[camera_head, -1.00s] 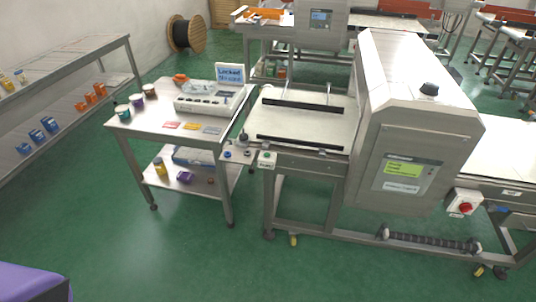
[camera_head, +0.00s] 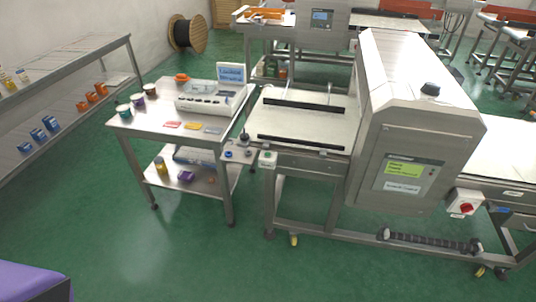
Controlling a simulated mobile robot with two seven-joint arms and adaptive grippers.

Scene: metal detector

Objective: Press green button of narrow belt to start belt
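The metal detector (camera_head: 408,160) stands right of centre, with a conveyor belt (camera_head: 301,120) passing through it. A small box with a green button (camera_head: 267,158) is fixed at the belt's near left corner. A red button box (camera_head: 465,203) hangs at the machine's right side. Another belt machine (camera_head: 322,17) stands at the back; which one is the narrow belt I cannot tell for sure. Neither of my grippers is in view.
A steel table (camera_head: 162,116) left of the belt carries cups, coloured cards and a white device (camera_head: 208,98) with a screen. A steel shelf (camera_head: 75,72) with small boxes stands at the far left. The green floor (camera_head: 170,245) in front is clear.

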